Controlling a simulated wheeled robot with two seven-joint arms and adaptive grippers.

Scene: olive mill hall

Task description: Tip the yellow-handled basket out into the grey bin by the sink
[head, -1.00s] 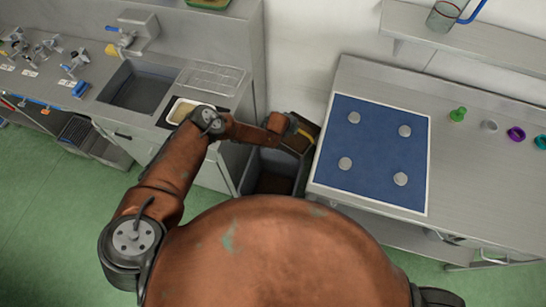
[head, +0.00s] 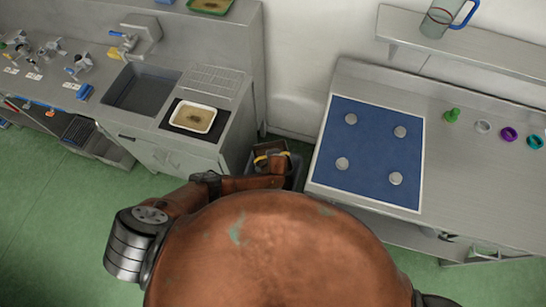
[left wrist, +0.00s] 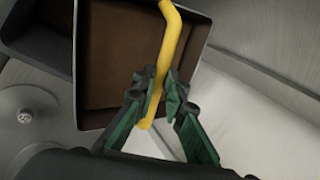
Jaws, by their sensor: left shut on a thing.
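The basket (head: 272,147) has dark walls, a brown inside and a yellow handle (head: 261,159). In the head view it is at the grey bin (head: 299,172), which stands between the sink counter and the right table. My arm and body hide much of the bin. In the left wrist view my left gripper (left wrist: 157,97) is shut on the yellow handle (left wrist: 168,45). The open side of the basket (left wrist: 110,55) faces the camera, showing a plain brown inside. I cannot tell whether anything is left in it. My right gripper is not in view.
The sink (head: 142,88) is in the left counter, with a white tray (head: 193,117) of brown stuff on a dark mat beside it. The right table holds a blue mat (head: 368,152) with several grey discs. A wall shelf (head: 480,38) is above it. Green floor is free at left.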

